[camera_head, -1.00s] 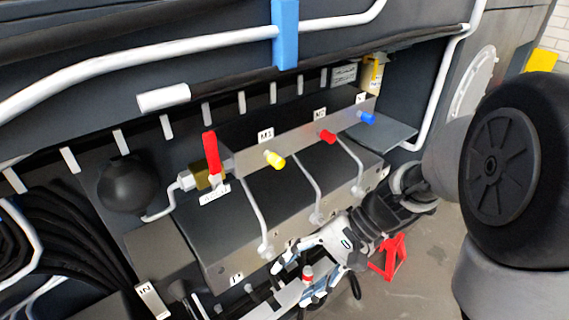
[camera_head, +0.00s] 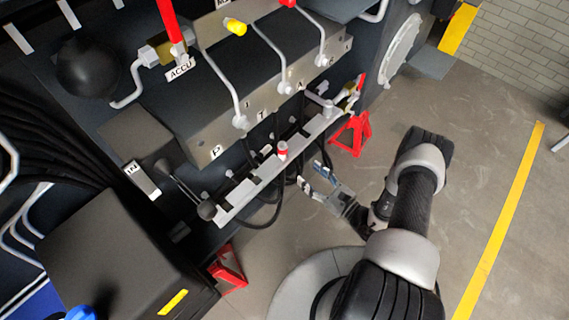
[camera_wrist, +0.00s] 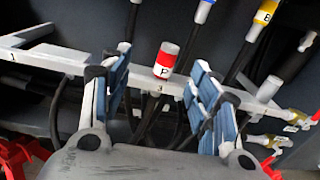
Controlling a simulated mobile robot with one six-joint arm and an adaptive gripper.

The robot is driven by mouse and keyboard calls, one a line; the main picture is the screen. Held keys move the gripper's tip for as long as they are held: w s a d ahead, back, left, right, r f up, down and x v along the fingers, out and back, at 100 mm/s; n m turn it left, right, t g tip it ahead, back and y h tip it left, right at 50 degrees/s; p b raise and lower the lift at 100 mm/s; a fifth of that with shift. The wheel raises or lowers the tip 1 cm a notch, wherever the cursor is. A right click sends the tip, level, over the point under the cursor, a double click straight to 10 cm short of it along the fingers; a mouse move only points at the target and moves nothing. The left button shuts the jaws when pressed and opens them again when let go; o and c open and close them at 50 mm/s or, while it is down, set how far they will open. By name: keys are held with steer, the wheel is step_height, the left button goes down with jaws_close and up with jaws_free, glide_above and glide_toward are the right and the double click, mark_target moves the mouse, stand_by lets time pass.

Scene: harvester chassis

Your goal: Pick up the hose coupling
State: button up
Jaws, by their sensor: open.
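The hose coupling, a small red-and-white cap (camera_head: 282,151), stands upright on a pale slotted rail (camera_head: 240,192) below the valve block. In the wrist view the coupling (camera_wrist: 166,60) carries a black P on its white part, above a 3 on the rail. My gripper (camera_head: 318,180) is open and empty, to the right of the coupling and lower in the head view, apart from it. In the wrist view my gripper (camera_wrist: 162,68) has its blue-padded fingers left and right of the coupling, with space on both sides. The coupling's lower end is hidden.
White couplings with a blue band (camera_wrist: 204,10) and a yellow B band (camera_wrist: 264,14) sit on hoses behind the rail. A black-knobbed lever (camera_head: 206,210) stands at the rail's left end. Red stands (camera_head: 350,133) are on the floor. Open floor lies right.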

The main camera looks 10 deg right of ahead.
step_height(320, 180, down, 4)
steer(key=s+m+t+h, duration=0.1)
steer(key=s+m+h, duration=0.1)
steer(key=b, duration=0.3)
glide_toward(286, 155)
steer(key=shift+h, duration=0.3)
steer(key=x, duration=1)
steer(key=shift+a+r, duration=0.2)
steer(key=shift+a, duration=0.1)
jaws_close()
